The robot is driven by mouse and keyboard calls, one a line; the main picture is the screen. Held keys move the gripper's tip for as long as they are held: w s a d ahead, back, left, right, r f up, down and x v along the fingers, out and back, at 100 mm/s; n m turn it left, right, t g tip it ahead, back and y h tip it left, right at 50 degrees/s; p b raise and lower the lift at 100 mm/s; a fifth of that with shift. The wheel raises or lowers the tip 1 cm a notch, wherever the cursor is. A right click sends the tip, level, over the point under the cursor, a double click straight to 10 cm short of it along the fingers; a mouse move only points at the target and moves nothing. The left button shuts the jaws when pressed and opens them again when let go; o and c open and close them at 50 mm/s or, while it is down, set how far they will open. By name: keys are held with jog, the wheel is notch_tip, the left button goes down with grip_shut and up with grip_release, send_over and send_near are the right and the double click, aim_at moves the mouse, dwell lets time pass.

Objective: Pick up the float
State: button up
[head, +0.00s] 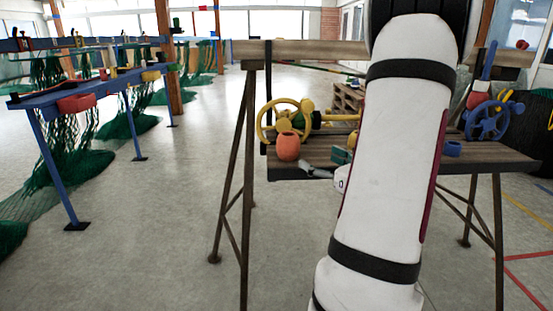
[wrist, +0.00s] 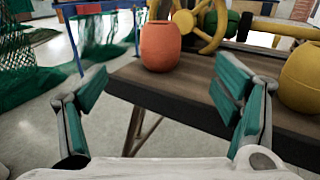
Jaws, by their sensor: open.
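An orange, rounded float (head: 288,147) with an open-looking top stands upright near the left front edge of the wooden bench (head: 390,164). In the wrist view the orange float (wrist: 160,46) is beyond my gripper (wrist: 165,88), a little left of centre between the fingers. My gripper is open, with its teal pads spread apart and nothing between them. It does not touch the orange float. In the head view my gripper (head: 330,164) shows only in part, right of the float; my white arm hides the rest. A yellow rounded float (wrist: 302,78) is close beside the right finger.
A yellow handwheel (head: 283,118) stands just behind the orange float. A blue handwheel (head: 488,120) and a small blue item (head: 452,148) are at the bench's right. A blue table (head: 95,88) with nets stands at left. Floor between is clear.

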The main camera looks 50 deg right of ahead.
aim_at(295, 144)
jog(key=b+x, duration=0.1)
jog(key=x, duration=0.7)
jog(key=shift+w, duration=0.2)
jog(key=shift+b+x, duration=1.2)
jog(key=shift+x, duration=1.45)
jog(key=shift+r, duration=0.1)
jog(key=shift+c, duration=0.4)
jog(key=c, duration=1.2)
